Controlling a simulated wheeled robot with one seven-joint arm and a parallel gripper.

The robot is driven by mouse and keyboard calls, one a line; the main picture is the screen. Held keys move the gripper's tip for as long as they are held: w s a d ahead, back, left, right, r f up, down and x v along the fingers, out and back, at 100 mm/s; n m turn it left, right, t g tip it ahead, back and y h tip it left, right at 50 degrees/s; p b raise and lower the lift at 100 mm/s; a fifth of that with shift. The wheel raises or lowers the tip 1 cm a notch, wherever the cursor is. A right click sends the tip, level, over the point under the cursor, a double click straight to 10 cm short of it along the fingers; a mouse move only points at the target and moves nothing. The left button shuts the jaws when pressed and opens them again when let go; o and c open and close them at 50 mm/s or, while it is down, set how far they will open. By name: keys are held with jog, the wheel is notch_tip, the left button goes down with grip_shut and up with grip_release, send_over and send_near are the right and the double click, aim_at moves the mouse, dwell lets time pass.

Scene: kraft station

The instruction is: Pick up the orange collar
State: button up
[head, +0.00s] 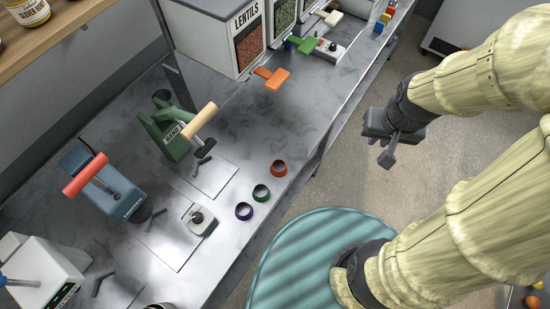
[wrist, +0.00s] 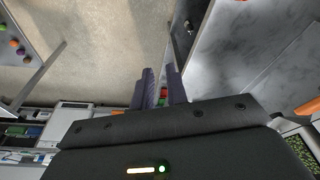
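The orange collar (head: 279,168) is a small red-orange ring standing on the grey counter near its front edge, in the head view. My gripper (head: 392,152) is off to the right of the collar, out past the counter edge and above the floor. The wrist view shows its two dark fingers (wrist: 160,88) with a narrow gap between them and nothing held. I cannot make out the orange collar in the wrist view.
A green press (head: 174,138) and a blue press (head: 115,190) with a red handle stand on the counter left of the collars. A small white device (head: 201,220) sits near the purple collar. Dispensers with an orange paddle (head: 272,78) stand behind. The counter around the orange collar is clear.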

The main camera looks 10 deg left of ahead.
jog(key=a+f+m+g+h+b, duration=0.1)
jog(key=a+f, duration=0.2)
jog(key=a, duration=0.9)
jog(key=w+a+f+m+g+h+b, duration=0.1)
jog(key=a+f, duration=0.3)
jog(key=a, duration=0.8)
jog(key=shift+f+g, duration=0.2)
jog(key=shift+g, duration=0.3)
jog(key=shift+a, duration=0.1)
jog(key=p, duration=0.3)
send_over(285, 169)
jog(key=a, duration=0.1)
notch_tip(285, 169, down, 12)
jog(key=shift+w+a, duration=0.1)
